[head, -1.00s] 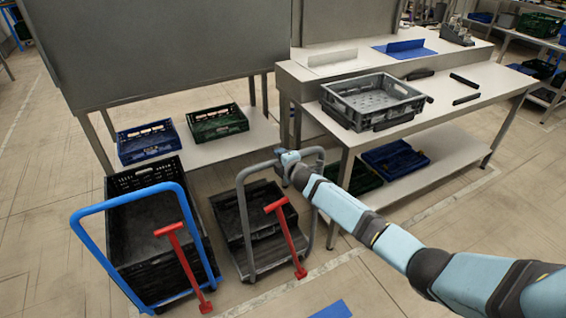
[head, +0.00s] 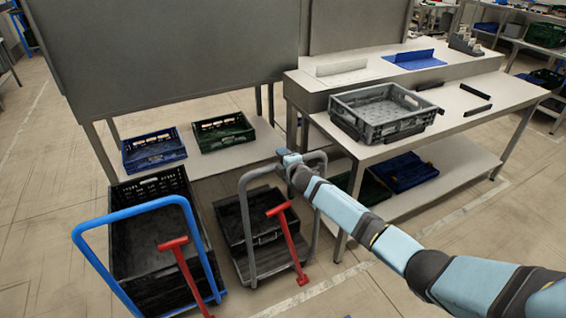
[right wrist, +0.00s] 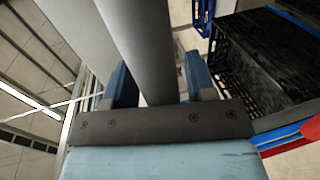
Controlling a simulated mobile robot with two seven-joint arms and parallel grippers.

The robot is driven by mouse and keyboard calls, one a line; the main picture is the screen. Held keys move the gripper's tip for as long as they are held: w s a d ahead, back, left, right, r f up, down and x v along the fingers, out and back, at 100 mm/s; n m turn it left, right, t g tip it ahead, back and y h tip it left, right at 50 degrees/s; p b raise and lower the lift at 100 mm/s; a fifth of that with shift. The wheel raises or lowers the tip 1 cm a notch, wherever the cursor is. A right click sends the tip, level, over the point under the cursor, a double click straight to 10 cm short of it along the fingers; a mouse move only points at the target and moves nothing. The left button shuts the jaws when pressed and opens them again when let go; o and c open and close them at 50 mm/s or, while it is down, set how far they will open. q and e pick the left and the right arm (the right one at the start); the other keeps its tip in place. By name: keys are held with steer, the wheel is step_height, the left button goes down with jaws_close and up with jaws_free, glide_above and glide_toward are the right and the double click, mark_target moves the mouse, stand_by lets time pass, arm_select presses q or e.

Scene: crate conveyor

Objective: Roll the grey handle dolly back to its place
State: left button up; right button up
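The grey handle dolly (head: 246,240) stands on the floor at the centre, with black crates (head: 262,222) on it. Its grey hoop handle rises on the near side, and a red lever (head: 287,232) slants across it. My right gripper (head: 288,160) is at the top of this handle. The exact contact is partly hidden. My left gripper is out of view.
A blue handle dolly (head: 88,262) with black crates stands close on the left. Behind are a low shelf (head: 225,162) with blue and green crates and a workbench (head: 455,105) bearing a grey crate (head: 385,128). Open floor lies at the lower right.

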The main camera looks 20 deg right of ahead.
steer(key=shift+s, duration=0.6)
arm_select(q)
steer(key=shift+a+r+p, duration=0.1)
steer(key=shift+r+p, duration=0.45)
steer(key=shift+p, duration=0.2)
arm_select(e)
steer(key=v, duration=1.2)
steer(key=shift+s, duration=0.25)
steer(key=shift+r, duration=0.1)
arm_select(q)
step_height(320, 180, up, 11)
steer(key=p, duration=1.2)
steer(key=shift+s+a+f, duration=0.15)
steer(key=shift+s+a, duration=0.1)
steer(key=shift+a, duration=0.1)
arm_select(e)
steer(key=s+a+m+g, duration=0.1)
steer(key=s+a+m, duration=0.3)
steer(key=s, duration=0.8)
steer(key=s+a+f+m+g+y, duration=0.1)
steer(key=s+m, duration=0.5)
steer(key=s, duration=0.6)
steer(key=s+a+f+m+g+y, duration=0.1)
steer(key=s+a+m, duration=0.4)
steer(key=s, duration=0.7)
steer(key=shift+s+a+m+g, duration=0.35)
steer(key=shift+a+m+g, duration=0.05)
steer(key=shift+a+g, duration=0.45)
